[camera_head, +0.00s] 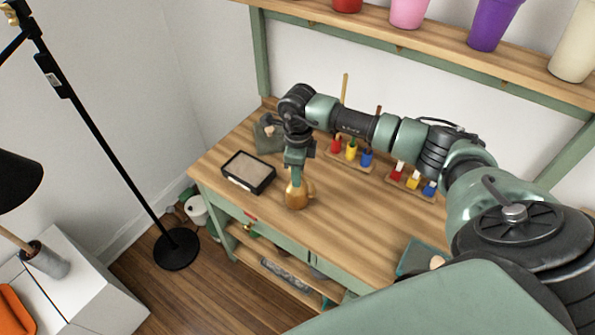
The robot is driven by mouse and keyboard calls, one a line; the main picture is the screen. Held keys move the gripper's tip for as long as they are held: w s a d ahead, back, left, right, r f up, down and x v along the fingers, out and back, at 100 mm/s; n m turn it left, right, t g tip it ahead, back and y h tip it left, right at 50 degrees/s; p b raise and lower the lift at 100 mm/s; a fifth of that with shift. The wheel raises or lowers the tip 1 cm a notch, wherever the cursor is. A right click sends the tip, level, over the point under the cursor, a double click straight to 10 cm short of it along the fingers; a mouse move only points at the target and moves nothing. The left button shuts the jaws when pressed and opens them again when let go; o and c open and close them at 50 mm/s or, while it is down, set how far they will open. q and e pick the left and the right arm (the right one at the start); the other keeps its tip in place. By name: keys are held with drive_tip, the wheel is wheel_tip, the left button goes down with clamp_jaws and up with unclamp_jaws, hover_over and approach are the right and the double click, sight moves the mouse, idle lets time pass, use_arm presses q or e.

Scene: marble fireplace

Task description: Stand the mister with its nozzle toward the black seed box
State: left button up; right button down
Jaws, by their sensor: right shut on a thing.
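The mister (297,197) is a brass-coloured bottle with a round body. It stands upright on or just above the wooden bench top, near its front edge. My right gripper (295,172) reaches down from above and is shut on the mister's top. The gripper hides the nozzle, so I cannot tell which way it points. The black seed box (262,186) is a shallow tray with a pale fill, lying to the left of the mister with a gap between them. My left gripper is not in view.
Behind the seed box lies a grey-green item (266,141). Small red, yellow and blue items stand in wooden racks (408,190) at the back. A teal item (421,258) lies at the right front. Coloured pots (493,22) line the shelf above. The bench's middle is clear.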

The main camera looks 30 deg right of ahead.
drive_tip(key=shift+f, duration=0.1)
drive_tip(key=c, duration=1.1)
unclamp_jaws()
drive_tip(key=shift+r, duration=0.55)
wheel_tip(320, 180, up, 10)
drive_tip(key=shift+f+b, duration=0.15)
drive_tip(key=shift+b, duration=1.05)
drive_tip(key=shift+r, duration=0.8)
